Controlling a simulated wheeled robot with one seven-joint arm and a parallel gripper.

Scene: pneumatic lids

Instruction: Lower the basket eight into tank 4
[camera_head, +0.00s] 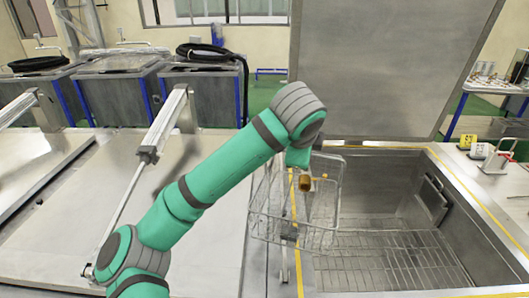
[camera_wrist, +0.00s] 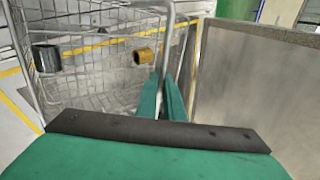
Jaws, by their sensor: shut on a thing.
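The wire basket (camera_head: 265,215) hangs roughly upright beneath my gripper, over the left rim of the open tank (camera_head: 375,190). In the wrist view the basket (camera_wrist: 95,90) fills the upper left, with a dark sleeve (camera_wrist: 46,58) and a brass-coloured sleeve (camera_wrist: 146,55) on it. My gripper (camera_wrist: 168,92) is shut on the basket; the exact grip spot is hard to see. In the head view my wrist hides the fingers. The tank's inside is metal, with a wire rack (camera_head: 390,262) at the bottom. No tank number or basket number is clearly readable.
A large grey lid (camera_head: 390,65) stands raised behind the open tank. Closed lids (camera_head: 75,215) with a piston strut (camera_head: 150,150) lie to the left. A yellow tag (camera_head: 467,141) and a red-handled clamp (camera_head: 498,155) sit on the right deck.

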